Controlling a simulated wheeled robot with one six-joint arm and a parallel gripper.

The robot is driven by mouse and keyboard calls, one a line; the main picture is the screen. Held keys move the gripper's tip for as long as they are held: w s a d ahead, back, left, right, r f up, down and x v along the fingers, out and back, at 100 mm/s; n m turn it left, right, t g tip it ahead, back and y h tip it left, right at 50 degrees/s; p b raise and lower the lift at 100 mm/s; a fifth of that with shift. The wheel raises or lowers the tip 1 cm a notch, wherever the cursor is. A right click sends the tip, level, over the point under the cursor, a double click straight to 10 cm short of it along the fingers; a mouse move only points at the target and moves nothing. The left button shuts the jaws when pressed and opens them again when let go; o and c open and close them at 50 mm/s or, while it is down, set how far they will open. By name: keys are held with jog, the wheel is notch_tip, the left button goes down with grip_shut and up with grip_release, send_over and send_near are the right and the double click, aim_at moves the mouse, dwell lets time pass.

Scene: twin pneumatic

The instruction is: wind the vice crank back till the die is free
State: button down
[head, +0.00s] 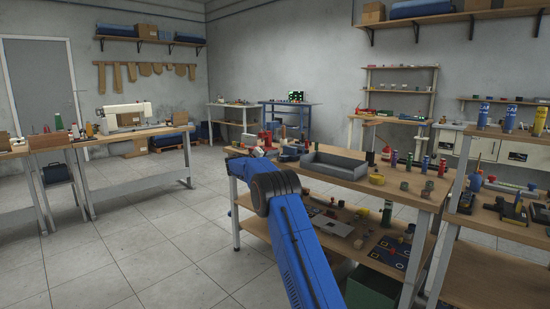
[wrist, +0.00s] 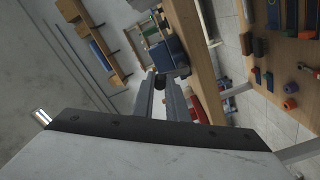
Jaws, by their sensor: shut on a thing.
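My gripper (wrist: 162,77) shows in the wrist view with its two grey fingers close together. It is shut on a small dark piece at the fingertips, which looks like the handle of the vice crank (wrist: 158,80). Just beyond the fingertips is a dark blue block-like body (wrist: 169,53) by the wooden bench edge; I cannot tell for sure whether it is the vice. In the head view my blue arm reaches to the left end of the near bench and hides the gripper and crank. I cannot make out the die in either view.
The near bench (head: 400,190) holds a grey open tray (head: 334,166), a red item (head: 265,138) behind my arm, and several small cans and pots to the right. Its lower shelf carries loose parts. A sewing machine (head: 123,118) stands on a bench at left. The left floor is clear.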

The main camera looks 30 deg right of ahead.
jog(key=shift+w+a+f+n, duration=0.15)
jog(key=shift+w+n, duration=0.25)
jog(key=shift+n, duration=0.75)
jog(key=shift+w+a+n, duration=0.2)
jog(key=shift+w+n, duration=0.25)
jog(key=shift+n, duration=0.75)
jog(key=shift+w+a+f+n, duration=0.15)
jog(key=shift+w+n, duration=0.25)
jog(key=shift+n, duration=0.75)
jog(key=shift+r, duration=0.1)
jog(key=c, duration=1.7)
grip_release()
jog(key=shift+c, duration=0.2)
jog(key=shift+a, duration=0.1)
jog(key=v, duration=1.7)
jog(key=shift+a, duration=0.15)
